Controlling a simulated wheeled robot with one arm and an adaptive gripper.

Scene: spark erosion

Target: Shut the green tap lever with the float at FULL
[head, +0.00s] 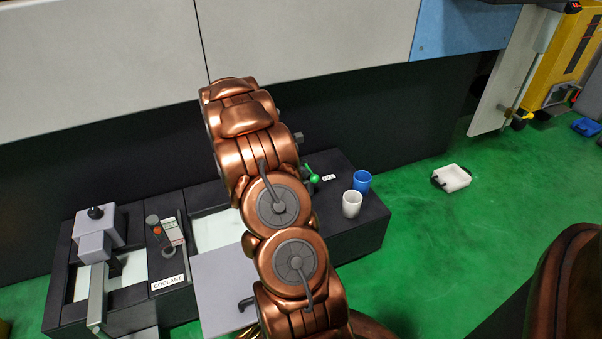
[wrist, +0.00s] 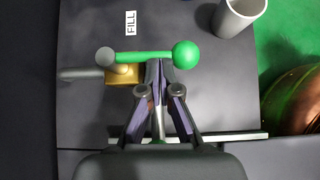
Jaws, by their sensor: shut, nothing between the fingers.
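The green tap lever (wrist: 145,57) with its round green knob (wrist: 185,53) lies across the wrist view, roughly parallel to the grey spout (wrist: 82,73). It sits on a brass tap body (wrist: 125,76). In the head view the green knob (head: 313,179) shows just right of my arm. My gripper (wrist: 159,66) is shut and empty, its fingertips close against the near side of the lever, left of the knob; I cannot tell if they touch. My arm hides the gripper in the head view. I cannot make out the float or a FULL mark.
A white cup (head: 351,204) and a blue cup (head: 362,181) stand right of the tap on the dark bench (head: 345,240). A FILL label (wrist: 131,23) lies beyond the lever. A COOLANT label (head: 168,282) is at left. Green floor at right is mostly free.

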